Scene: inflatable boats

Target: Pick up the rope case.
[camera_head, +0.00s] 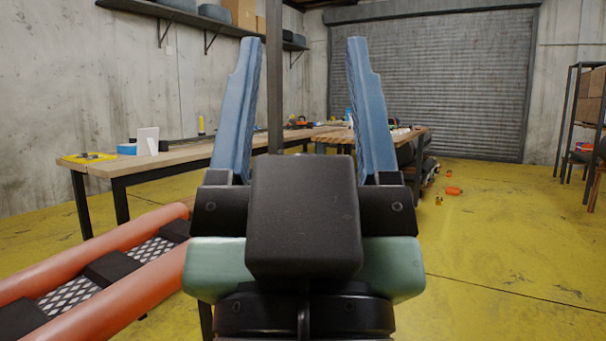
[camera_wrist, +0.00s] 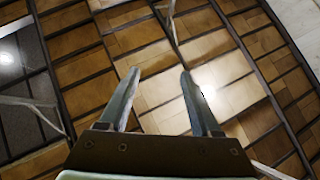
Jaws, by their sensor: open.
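My gripper (camera_head: 303,42) is open, with its two blue fingers upright and apart in the head view. No object shows between the fingers. In the wrist view my gripper (camera_wrist: 160,71) is also open and empty, against tan and brown panels divided by dark bars. I cannot pick out the rope case with certainty in either view. Small items sit on the workbench (camera_head: 175,150) at the left, but they are too small to identify surely. My gripper and wrist hide part of the middle of the room.
A red inflatable boat (camera_head: 120,295) lies at the lower left. A second table (camera_head: 345,138) with items stands further back. An orange item (camera_head: 453,190) lies on the yellow floor. A dark shelf rack (camera_head: 568,125) stands at the right. The right foreground floor is clear.

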